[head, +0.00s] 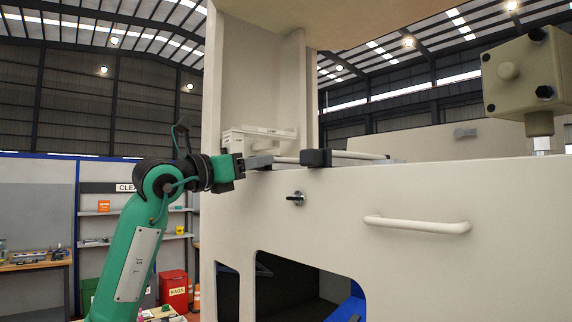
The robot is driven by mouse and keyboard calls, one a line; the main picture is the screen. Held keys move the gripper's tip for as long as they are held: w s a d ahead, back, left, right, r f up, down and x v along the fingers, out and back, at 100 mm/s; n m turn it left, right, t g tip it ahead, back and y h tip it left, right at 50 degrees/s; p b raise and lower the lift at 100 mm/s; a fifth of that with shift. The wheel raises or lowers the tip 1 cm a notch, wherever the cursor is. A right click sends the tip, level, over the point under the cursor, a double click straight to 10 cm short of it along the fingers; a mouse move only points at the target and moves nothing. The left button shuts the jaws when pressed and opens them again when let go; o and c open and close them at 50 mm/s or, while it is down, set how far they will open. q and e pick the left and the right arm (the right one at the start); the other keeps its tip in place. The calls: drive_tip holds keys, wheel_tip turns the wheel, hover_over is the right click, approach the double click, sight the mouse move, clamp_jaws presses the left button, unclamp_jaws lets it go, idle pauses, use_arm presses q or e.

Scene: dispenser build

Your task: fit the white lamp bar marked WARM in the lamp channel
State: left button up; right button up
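My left gripper (262,162) is at the cabinet's upper front edge, seen side-on; whether its fingers are open or shut does not show. A pale rod (288,160) with a black block (316,158) extends to the right of the fingertips. A white bar-like piece (358,155) continues beyond the block. No WARM marking is readable, so I cannot tell whether this is the lamp bar. Behind the gripper, a pale housing (262,138) with a small label, too small to read surely, sits in the upright recess. The channel's inside is hidden. My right gripper is not in view.
The pale cabinet front (330,200) fills the right, with a white handle (416,225), a small lock (297,198) and a dark opening (290,285) below. Shelves (100,212) stand behind my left arm.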

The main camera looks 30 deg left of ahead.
use_arm(q)
drive_tip(key=shift+c, duration=0.7)
drive_tip(key=shift+r+p, duration=1.35)
drive_tip(key=shift+r, duration=0.2)
drive_tip(key=r+b+v, duration=0.1)
drive_tip(key=v, duration=0.5)
drive_tip(key=shift+b, duration=0.35)
